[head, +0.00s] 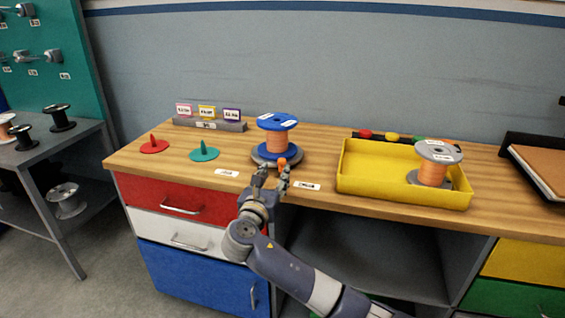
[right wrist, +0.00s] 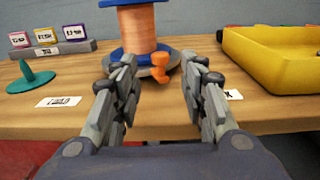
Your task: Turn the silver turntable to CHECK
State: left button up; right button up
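The silver turntable (head: 265,159) sits near the front edge of the wooden bench, with a blue-flanged spool (head: 277,136) of orange wire standing on it. An orange knob (head: 282,163) is at the turntable's front; it also shows in the right wrist view (right wrist: 160,62). My right gripper (head: 272,171) is just in front of the turntable. Its fingers are apart, with the knob showing beyond the gap between them and nothing gripped. A white label (head: 307,186) lies right of the gripper and another (head: 227,172) lies left; their print is too small to read surely. My left gripper is out of view.
A yellow tray (head: 400,194) with a grey-flanged spool (head: 434,164) stands to the right. A red spindle base (head: 154,146) and a teal one (head: 204,152) stand to the left. A grey card holder (head: 209,124) is behind them. Drawers are below.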

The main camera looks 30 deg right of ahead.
aim_at(281, 163)
jog(key=b+x, duration=0.1)
jog(key=x, duration=0.7)
jog(key=shift+w+d, duration=0.15)
jog(key=shift+d, duration=0.05)
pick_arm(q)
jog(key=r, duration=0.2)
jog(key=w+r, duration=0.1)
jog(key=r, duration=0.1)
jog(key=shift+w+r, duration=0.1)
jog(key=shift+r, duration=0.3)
pick_arm(e)
grip_shut()
